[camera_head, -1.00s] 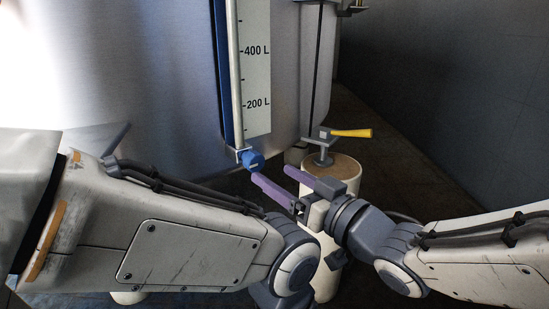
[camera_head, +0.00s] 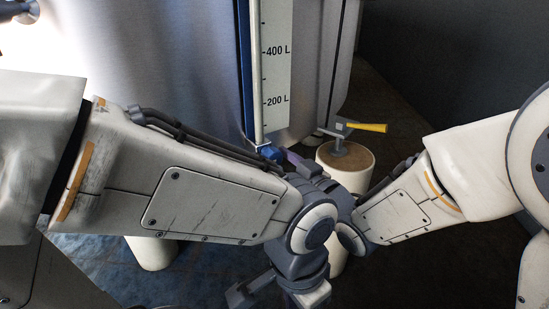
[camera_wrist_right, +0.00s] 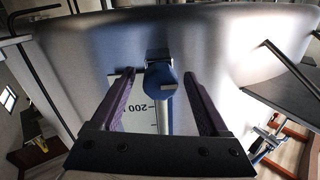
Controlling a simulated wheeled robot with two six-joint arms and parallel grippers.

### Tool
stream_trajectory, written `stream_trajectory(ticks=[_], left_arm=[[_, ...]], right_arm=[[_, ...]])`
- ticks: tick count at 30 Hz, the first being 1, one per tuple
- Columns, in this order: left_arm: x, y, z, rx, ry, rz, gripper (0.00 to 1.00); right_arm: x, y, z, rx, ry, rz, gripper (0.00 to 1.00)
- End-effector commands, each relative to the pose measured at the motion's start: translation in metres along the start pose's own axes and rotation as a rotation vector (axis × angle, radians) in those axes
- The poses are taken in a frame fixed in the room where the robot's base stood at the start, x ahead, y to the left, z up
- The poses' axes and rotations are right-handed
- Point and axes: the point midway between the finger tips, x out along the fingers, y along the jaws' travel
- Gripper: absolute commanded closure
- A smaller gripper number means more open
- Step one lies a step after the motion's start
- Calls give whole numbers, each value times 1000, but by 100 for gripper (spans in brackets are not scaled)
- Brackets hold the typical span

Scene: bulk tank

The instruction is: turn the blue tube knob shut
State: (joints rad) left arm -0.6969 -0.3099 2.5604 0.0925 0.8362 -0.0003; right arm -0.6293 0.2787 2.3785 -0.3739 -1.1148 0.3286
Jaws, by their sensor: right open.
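The blue tube knob (camera_head: 270,152) sits at the foot of the clear sight tube on the steel tank. In the head view it is partly covered by my left arm. In the right wrist view the knob (camera_wrist_right: 161,82) is round and blue with a pale mark, and lies between my two purple fingers. My right gripper (camera_head: 294,160) is at the knob, mostly hidden behind my left forearm. In its wrist view the right gripper (camera_wrist_right: 160,92) is open, with gaps on both sides of the knob. My left gripper's fingers do not show.
The scale (camera_head: 277,70) with litre marks stands beside the tube. A valve with a yellow lever (camera_head: 367,127) is on a pale post (camera_head: 347,158) right of the knob. My left forearm crosses in front of the work area. Dark floor lies to the right.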

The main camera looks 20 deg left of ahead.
Motion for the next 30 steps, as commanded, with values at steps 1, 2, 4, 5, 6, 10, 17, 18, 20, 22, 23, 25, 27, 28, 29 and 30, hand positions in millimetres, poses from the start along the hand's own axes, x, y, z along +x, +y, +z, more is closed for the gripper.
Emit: stream_trajectory(ticks=[1, 2, 4, 5, 6, 10, 17, 18, 20, 22, 23, 25, 27, 28, 29, 30], left_arm=[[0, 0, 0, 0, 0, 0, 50], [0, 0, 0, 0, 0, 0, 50], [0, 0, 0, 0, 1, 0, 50], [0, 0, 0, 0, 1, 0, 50], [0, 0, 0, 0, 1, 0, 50], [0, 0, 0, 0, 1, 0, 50], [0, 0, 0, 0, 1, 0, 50], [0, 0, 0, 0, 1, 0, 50], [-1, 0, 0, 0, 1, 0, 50], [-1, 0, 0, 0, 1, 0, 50], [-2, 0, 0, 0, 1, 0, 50], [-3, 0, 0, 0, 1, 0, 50], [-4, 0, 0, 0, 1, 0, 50], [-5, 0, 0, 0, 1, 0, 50], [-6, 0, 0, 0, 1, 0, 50], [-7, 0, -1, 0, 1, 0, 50]], right_arm=[[1, 0, 0, 0, 0, 0, 22], [1, 0, 0, 0, 0, 0, 22], [2, 0, 0, 1, 0, 0, 22], [1, 0, 0, 1, 0, 0, 22], [1, 0, 0, 1, 0, 0, 22], [1, 0, -1, 1, 0, 0, 52], [1, 0, -1, 1, 0, -1, 100], [1, 0, -1, 3, 0, -1, 100], [1, 0, -1, 9, 1, -1, 100], [1, 0, -1, 22, 1, -1, 100], [1, 0, -1, 30, 1, -1, 100], [1, 0, -1, 55, 1, -1, 100], [1, 0, -1, 89, 3, -1, 100], [1, 0, -2, 107, 4, -2, 100], [1, 0, -2, 126, 5, -2, 100], [1, 0, -2, 154, 6, -2, 100]])
